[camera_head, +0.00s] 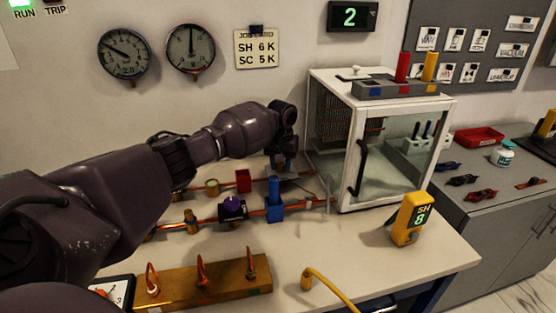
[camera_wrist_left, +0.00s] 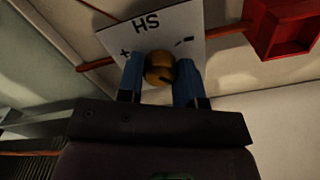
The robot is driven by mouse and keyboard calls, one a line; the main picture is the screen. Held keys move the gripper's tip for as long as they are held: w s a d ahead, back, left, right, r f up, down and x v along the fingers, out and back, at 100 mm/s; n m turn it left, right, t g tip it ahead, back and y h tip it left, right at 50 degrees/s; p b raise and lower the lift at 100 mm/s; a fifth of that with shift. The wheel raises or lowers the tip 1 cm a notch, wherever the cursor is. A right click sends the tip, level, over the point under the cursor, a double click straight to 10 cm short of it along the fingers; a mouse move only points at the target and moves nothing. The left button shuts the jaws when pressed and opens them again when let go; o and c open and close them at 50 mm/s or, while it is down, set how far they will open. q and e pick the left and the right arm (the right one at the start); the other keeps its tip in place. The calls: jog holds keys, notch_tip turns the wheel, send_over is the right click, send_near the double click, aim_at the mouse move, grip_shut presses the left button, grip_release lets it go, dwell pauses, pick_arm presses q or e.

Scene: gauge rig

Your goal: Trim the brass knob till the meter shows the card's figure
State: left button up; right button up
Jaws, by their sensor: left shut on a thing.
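The brass knob (camera_wrist_left: 158,68) shows in the left wrist view, in front of a white plate (camera_wrist_left: 150,32) marked "SH" with plus and minus signs. My left gripper (camera_wrist_left: 160,80) is shut on the knob, one blue finger on each side. In the head view my left gripper (camera_head: 282,162) is at the pipes beside the glass cabinet and hides the knob. The yellow meter (camera_head: 410,220) stands on the bench and reads "SH 8". The job card (camera_head: 256,48) on the wall reads "SH 6 K" and "SC 5 K". My right gripper is not in view.
Copper pipes carry a blue valve (camera_head: 275,200), a purple-topped part (camera_head: 232,207) and a red block (camera_head: 243,181). The glass cabinet (camera_head: 380,140) stands right of the gripper.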

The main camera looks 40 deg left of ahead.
pick_arm(q)
jog(key=shift+d+r+n+p, duration=0.1)
jog(key=shift+r+n+p, duration=0.15)
jog(key=shift+n+p, duration=1.15)
jog(key=shift+n, duration=0.3)
jog(key=shift+f+n+p, duration=0.2)
jog(key=shift+n+p, duration=0.2)
jog(key=shift+n, duration=0.2)
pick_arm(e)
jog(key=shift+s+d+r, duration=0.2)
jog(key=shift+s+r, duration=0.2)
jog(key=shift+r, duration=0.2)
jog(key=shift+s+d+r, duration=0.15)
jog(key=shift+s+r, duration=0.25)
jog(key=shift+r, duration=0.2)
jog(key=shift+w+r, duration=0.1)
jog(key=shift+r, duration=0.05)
pick_arm(q)
jog(key=shift+f, duration=0.1)
jog(key=o, duration=0.9)
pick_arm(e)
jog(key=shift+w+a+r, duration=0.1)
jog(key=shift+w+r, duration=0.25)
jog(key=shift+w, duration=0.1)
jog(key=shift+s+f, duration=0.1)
